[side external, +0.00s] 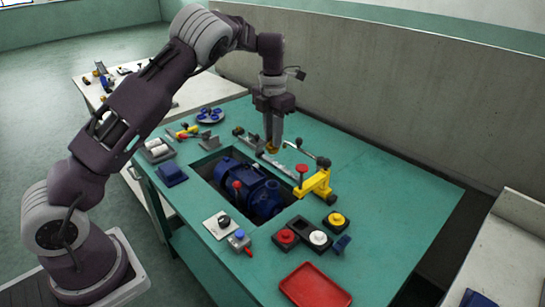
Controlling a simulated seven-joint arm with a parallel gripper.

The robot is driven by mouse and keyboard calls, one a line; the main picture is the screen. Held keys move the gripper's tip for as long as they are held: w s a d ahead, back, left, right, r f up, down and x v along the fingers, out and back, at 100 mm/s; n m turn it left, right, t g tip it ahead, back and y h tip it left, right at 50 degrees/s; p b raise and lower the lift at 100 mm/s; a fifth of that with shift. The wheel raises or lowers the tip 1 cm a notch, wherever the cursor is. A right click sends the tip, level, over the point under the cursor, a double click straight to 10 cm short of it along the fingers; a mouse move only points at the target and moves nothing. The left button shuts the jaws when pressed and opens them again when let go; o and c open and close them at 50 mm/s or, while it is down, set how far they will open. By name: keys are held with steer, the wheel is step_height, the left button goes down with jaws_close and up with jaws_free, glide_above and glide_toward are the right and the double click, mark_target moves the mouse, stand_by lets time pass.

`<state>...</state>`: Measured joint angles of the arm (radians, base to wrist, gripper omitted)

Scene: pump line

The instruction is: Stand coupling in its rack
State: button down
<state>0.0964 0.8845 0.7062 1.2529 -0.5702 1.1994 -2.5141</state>
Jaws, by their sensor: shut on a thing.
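My gripper (273,142) points straight down over the far middle of the green bench. It is shut on a small brass-coloured piece (272,150), which shows just below the fingertips and may be the coupling. The fingers hide most of it, and I cannot tell whether it touches anything below. A low grey metal strip (285,171) lies on the bench under and beside the gripper. A dark holder (246,137) stands just to its left. I cannot tell for sure which of these is the rack.
A blue pump (250,187) sits in the bench's cutout. A yellow clamp (318,184) with a red knob stands close to the gripper's right. Round red, white and yellow-topped pieces (318,238) and a red tray (315,286) are nearer. The bench's right side is clear.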

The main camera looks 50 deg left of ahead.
step_height(320, 180, up, 5)
steer(key=shift+f, duration=0.2)
steer(key=s+d+m, duration=0.4)
steer(key=d+m, duration=1.1)
steer(key=m, duration=0.2)
steer(key=shift+m, duration=0.5)
steer(key=shift+s+d+f, duration=0.1)
steer(key=shift+d+f, duration=0.05)
steer(key=shift+f, duration=2.8)
steer(key=shift+s+d+f, duration=0.1)
steer(key=shift+d+f, duration=0.05)
steer(key=shift+f, duration=2.8)
steer(key=shift+s+d+f, duration=0.1)
steer(key=shift+d+f, duration=0.05)
steer(key=shift+f, duration=2.8)
steer(key=shift+f, duration=0.65)
steer(key=c, duration=1.2)
jaws_free()
